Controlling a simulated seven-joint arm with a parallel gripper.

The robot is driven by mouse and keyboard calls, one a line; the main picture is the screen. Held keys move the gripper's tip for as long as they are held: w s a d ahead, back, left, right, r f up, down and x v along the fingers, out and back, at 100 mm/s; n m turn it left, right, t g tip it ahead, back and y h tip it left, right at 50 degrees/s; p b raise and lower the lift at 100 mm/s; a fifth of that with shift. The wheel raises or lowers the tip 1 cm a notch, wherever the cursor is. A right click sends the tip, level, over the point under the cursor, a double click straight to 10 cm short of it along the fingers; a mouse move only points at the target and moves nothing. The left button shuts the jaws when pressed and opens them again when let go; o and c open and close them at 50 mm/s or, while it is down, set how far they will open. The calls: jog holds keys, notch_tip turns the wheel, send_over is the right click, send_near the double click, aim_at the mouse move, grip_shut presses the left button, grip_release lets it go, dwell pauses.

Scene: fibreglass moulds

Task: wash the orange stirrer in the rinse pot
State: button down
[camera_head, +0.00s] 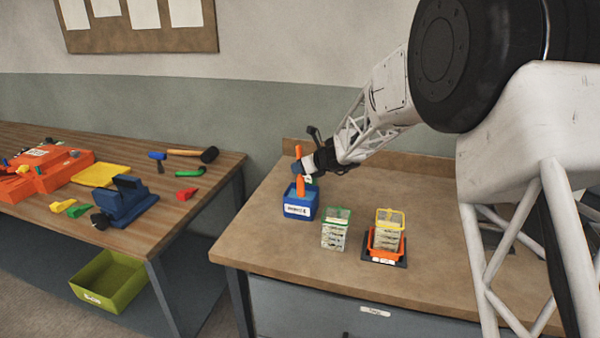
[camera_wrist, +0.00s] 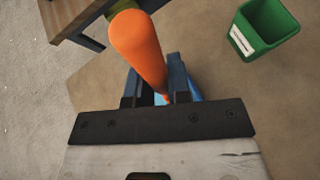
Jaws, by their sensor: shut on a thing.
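The orange stirrer (camera_head: 299,152) is upright in my gripper (camera_head: 299,170), with its handle sticking up above the fingers. In the wrist view its thick handle end (camera_wrist: 137,38) points toward the camera, and my gripper (camera_wrist: 162,97) is shut on it. Its lower part shows orange just over a blue pot (camera_head: 299,209) with a white label. Its lower end is hidden by the pot's wall, so I cannot tell how deep it sits. Blue also shows beneath the fingers in the wrist view. The label is too small to read clearly, so which pot is the rinse pot is unclear.
A green labelled container (camera_wrist: 262,30) stands apart from the fingers in the wrist view. Right of the blue pot stand a green-rimmed clear box (camera_head: 335,230) and a yellow-rimmed one (camera_head: 389,228) in an orange tray (camera_head: 385,253). The bench front (camera_head: 300,257) is clear. Tools lie on the left table (camera_head: 165,200).

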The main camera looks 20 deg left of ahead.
aim_at(299, 154)
jog(key=shift+w+a+r, duration=0.1)
jog(key=shift+w+r, duration=0.1)
jog(key=shift+r, duration=0.8)
jog(key=shift+w+a+r, duration=0.1)
jog(key=shift+w+r, duration=0.05)
jog(key=shift+r, duration=0.8)
jog(key=shift+r, duration=0.15)
jog(key=shift+r, duration=2.4)
